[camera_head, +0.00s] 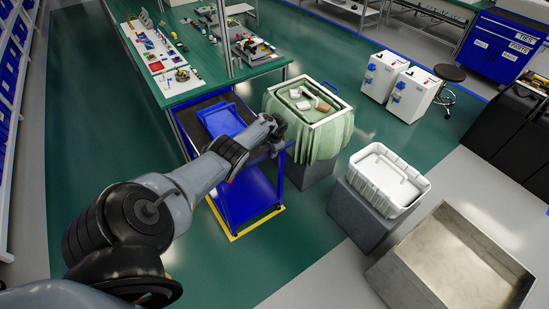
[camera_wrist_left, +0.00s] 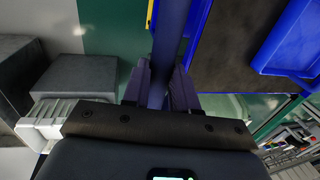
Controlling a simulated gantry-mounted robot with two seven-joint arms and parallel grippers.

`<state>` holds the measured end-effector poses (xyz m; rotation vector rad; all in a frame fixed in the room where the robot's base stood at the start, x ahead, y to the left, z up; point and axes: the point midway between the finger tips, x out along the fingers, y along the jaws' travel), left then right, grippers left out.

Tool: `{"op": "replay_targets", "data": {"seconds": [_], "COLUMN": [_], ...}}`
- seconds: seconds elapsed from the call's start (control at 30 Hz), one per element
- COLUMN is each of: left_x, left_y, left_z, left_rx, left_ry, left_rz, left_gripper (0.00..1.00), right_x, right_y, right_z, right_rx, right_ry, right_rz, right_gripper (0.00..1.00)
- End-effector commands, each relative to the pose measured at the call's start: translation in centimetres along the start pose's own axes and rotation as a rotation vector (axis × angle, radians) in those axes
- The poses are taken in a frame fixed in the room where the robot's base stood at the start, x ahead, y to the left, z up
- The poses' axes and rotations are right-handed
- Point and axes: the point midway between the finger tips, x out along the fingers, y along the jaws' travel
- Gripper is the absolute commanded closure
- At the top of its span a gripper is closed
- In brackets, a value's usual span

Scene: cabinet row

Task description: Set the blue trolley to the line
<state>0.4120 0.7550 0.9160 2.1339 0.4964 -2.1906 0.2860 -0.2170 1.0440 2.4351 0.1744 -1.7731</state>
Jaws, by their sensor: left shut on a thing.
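The blue trolley (camera_head: 255,194) stands beside the green workbench, with a dark upper shelf and a blue lower shelf. A blue tray (camera_head: 221,119) lies on its upper shelf; the tray also shows in the left wrist view (camera_wrist_left: 292,40). A yellow line (camera_head: 256,224) on the floor runs along the trolley's near side and left side. My left gripper (camera_head: 277,132) is at the trolley's upper right corner. In the left wrist view, its fingers (camera_wrist_left: 160,85) are shut on a blue trolley bar (camera_wrist_left: 170,40). My left arm hides part of the trolley. My right gripper is not in view.
A bin draped in green cloth (camera_head: 326,137) stands close to the trolley's right. A white crate (camera_head: 388,180) on a grey block and a large open box (camera_head: 450,265) are farther right. The green workbench (camera_head: 205,75) is behind. Green floor is clear at the left.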

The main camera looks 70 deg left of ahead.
Motion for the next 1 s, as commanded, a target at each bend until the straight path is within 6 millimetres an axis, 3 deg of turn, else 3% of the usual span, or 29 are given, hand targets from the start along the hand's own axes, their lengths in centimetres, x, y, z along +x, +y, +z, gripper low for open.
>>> {"op": "replay_targets", "data": {"seconds": [0.2,0.67,0.7,0.83,1.0], "left_x": [0.37,0.27,0.27,0.24,0.20], "left_y": [-0.91,-1.12,-1.12,-1.13,-1.15], "left_z": [-0.02,0.00,-0.01,-0.01,-0.02], "left_rx": [-0.001,-0.001,-0.001,0.000,0.000], "left_ry": [0.001,0.000,0.000,0.000,0.000], "left_rz": [0.001,0.001,0.001,0.001,0.001], "left_gripper": [1.00,1.00,0.67,0.48,0.48], "right_x": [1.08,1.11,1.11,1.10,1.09], "right_y": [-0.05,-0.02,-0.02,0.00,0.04], "right_z": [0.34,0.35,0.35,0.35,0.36], "right_rx": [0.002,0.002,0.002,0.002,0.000], "right_ry": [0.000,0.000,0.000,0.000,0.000], "right_rz": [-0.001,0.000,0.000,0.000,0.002], "right_gripper": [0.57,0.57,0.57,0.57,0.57]}}
